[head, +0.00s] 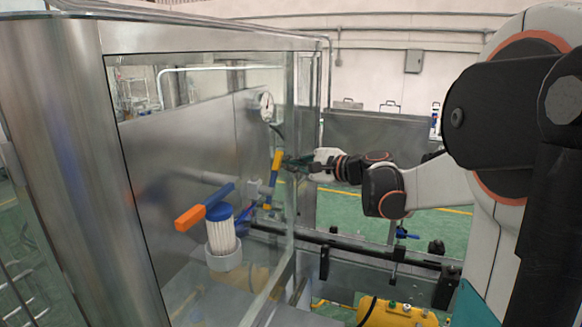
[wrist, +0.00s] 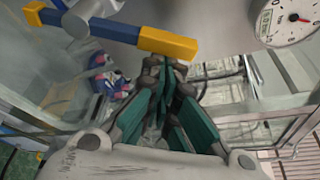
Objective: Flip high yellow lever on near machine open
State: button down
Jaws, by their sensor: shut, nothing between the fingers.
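The high yellow lever (head: 277,161) is on the near machine, behind the clear panel in the head view. It stands nearly upright, with its yellow grip at the top and a blue part below. In the wrist view the yellow grip (wrist: 168,42) ends a blue bar that runs left to a grey pivot. My gripper (head: 287,162) reaches in from the right, beside the grip. In the wrist view my gripper (wrist: 170,66) is shut and empty, its tips close below the yellow end. I cannot tell whether they touch it.
A pressure gauge (head: 266,106) is mounted above the lever. A blue lever with an orange grip (head: 190,217) and a blue-topped ribbed filter (head: 221,235) are lower left. The clear panel's metal frame (head: 310,130) stands near my arm. A yellow unit (head: 395,312) is below.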

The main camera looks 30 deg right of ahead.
jog(key=shift+s+a+r+n+t+b, duration=0.35)
jog(key=shift+s+a+r+n, duration=0.3)
jog(key=shift+a+r+n, duration=0.2)
jog(key=shift+s+a+r+n+t+b, duration=0.35)
jog(key=shift+s+a+r+n, duration=0.3)
jog(key=shift+a+n, duration=0.2)
jog(key=shift+w, duration=0.1)
